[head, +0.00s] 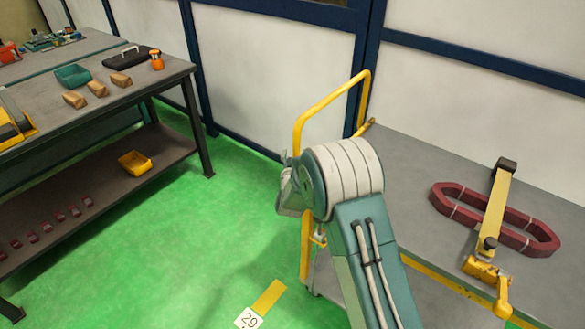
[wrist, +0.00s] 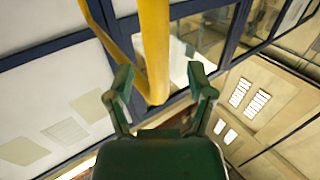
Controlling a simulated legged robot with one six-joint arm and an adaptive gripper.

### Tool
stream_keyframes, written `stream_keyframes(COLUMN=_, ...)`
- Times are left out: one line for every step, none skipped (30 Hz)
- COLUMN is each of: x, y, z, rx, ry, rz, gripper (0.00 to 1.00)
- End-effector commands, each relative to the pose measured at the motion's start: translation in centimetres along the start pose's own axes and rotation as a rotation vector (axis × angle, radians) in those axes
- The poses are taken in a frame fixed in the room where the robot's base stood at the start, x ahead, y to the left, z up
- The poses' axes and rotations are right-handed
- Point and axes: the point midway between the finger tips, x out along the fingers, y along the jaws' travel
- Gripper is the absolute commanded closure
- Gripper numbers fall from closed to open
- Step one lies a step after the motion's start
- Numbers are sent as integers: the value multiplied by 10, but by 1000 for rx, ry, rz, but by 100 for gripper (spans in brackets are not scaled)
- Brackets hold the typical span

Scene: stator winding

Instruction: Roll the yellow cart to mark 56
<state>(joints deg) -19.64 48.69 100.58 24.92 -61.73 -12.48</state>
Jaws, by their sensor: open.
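The yellow cart (head: 405,165) stands at the right in the head view, with a grey top and yellow edge rails. Its yellow handle (head: 299,140) rises as a hoop at the cart's left end, near the wall. My gripper is open in the wrist view (wrist: 161,80), and a yellow bar of the handle (wrist: 155,45) passes between its spread fingers. I cannot tell whether either finger touches the bar. In the head view my arm hides the fingers and part of the cart. Mark 56 is not in view; a floor tag reading 29 (head: 248,319) shows instead.
A dark red coil (head: 545,243) and a yellow clamp (head: 496,205) lie on the cart top. A grey workbench (head: 55,105) with wooden blocks and bins stands at the left. White wall panels (head: 270,60) run behind the cart. Green floor (head: 190,240) lies open between bench and cart.

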Motion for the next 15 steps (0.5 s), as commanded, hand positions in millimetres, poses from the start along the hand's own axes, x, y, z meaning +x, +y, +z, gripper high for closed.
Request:
stream_keyframes(x=-10, y=-1, z=0, rx=-1, ry=-3, rz=-3, gripper=31)
stream_keyframes(x=-16, y=-2, z=0, rx=-1, ry=-1, rz=-3, gripper=31)
stream_keyframes(x=-24, y=-2, z=0, rx=-2, ry=-2, rz=-3, gripper=31)
stream_keyframes(x=-30, y=-2, z=1, rx=-2, ry=-3, rz=-3, gripper=31)
stream_keyframes(x=-36, y=-2, z=0, rx=-2, ry=-2, rz=-2, gripper=31)
stream_keyframes(x=-43, y=-3, z=1, rx=-2, ry=-3, rz=-3, gripper=31)
stream_keyframes(x=-49, y=-3, z=1, rx=-2, ry=-3, rz=-3, gripper=31)
stream_keyframes(x=-54, y=-3, z=1, rx=-2, ry=-3, rz=-3, gripper=31)
stream_keyframes(x=-60, y=-3, z=1, rx=-2, ry=-2, rz=-4, gripper=31)
stream_keyframes(x=-65, y=-3, z=1, rx=-1, ry=-1, rz=-3, gripper=31)
stream_keyframes(x=-68, y=-3, z=1, rx=-2, ry=-2, rz=-3, gripper=31)
stream_keyframes(x=-73, y=-3, z=2, rx=-1, ry=-2, rz=-3, gripper=31)
stream_keyframes(x=-75, y=-3, z=2, rx=-2, ry=-3, rz=-3, gripper=31)
stream_keyframes(x=-78, y=-3, z=2, rx=-2, ry=-2, rz=-3, gripper=31)
stream_keyframes(x=-80, y=-4, z=2, rx=-2, ry=-1, rz=-2, gripper=31)
